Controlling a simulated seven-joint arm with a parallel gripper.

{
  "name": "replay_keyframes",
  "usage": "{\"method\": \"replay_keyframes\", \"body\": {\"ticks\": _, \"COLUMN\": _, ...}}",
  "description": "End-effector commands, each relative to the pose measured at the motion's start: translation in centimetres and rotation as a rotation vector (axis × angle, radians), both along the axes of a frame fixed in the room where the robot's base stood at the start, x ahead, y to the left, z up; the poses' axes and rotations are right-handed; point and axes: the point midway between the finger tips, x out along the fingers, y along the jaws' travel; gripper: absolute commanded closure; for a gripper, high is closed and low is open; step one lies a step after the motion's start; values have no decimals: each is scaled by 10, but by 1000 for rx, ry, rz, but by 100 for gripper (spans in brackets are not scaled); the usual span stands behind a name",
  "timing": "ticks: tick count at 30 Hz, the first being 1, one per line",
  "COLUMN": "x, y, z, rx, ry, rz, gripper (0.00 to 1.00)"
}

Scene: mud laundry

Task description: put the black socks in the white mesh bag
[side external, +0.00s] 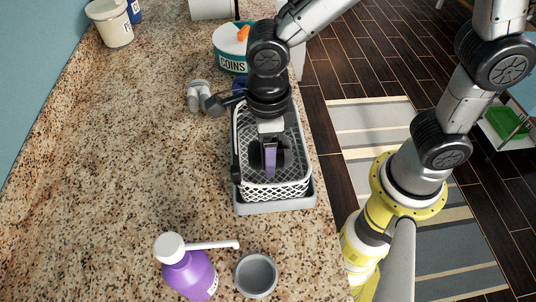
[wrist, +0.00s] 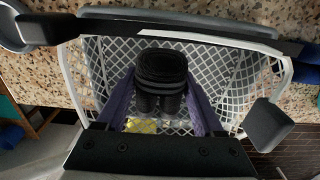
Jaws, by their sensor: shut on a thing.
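The white mesh bag (side external: 275,190) stands open like a basket in a grey tray (side external: 275,207) at the counter's right edge. Its white mesh wall also shows in the wrist view (wrist: 235,72). My gripper (side external: 269,175) points down inside the bag's opening. In the wrist view its purple fingers (wrist: 161,78) stand on either side of the rolled black socks (wrist: 160,65) and are shut on them. The socks are over the mesh floor; whether they touch it I cannot tell. In the side view my gripper mostly hides them.
A grey rolled pair (side external: 199,96) lies behind left of the bag. A purple pump bottle (side external: 188,272) and grey cup (side external: 256,275) stand in front. The counter's left side (side external: 110,160) is clear.

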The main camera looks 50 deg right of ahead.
Motion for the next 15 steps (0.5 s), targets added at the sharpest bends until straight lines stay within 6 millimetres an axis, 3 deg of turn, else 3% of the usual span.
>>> {"method": "replay_keyframes", "body": {"ticks": 4, "x": 0, "y": 0, "z": -17, "rx": -1, "ry": 1, "rz": 0, "gripper": 87}}
{"method": "replay_keyframes", "body": {"ticks": 15, "x": 0, "y": 0, "z": -20, "rx": 0, "ry": 0, "rz": 0, "gripper": 87}}
